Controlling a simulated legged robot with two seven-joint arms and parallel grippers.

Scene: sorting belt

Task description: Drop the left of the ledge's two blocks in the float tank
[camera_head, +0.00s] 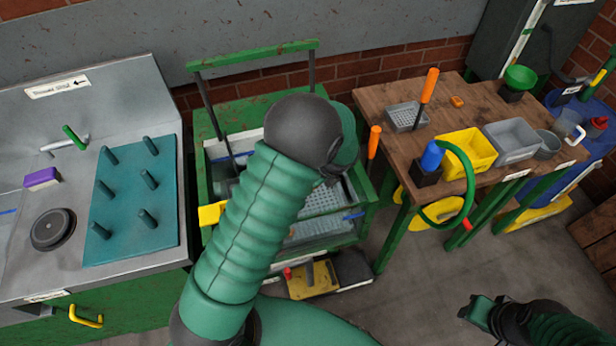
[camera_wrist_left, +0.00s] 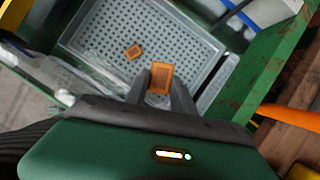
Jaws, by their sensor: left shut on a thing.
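My left gripper (camera_wrist_left: 161,82) is shut on an orange-brown block (camera_wrist_left: 161,77), held between its two dark fingers above a grey perforated tray (camera_wrist_left: 190,45). In the head view my left arm reaches over the green-framed tank and hides the gripper and the held block. The tray also shows inside the tank in the head view (camera_head: 322,200). A smaller-looking brown block (camera_wrist_left: 133,52) is over the tray's left part in the wrist view. An orange block (camera_head: 457,101) lies on the wooden bench. My right gripper (camera_head: 478,309) is low at the bottom right, away from the bench.
A steel sink unit with a teal peg board (camera_head: 125,215) stands at left. The floor before the bench is mostly clear.

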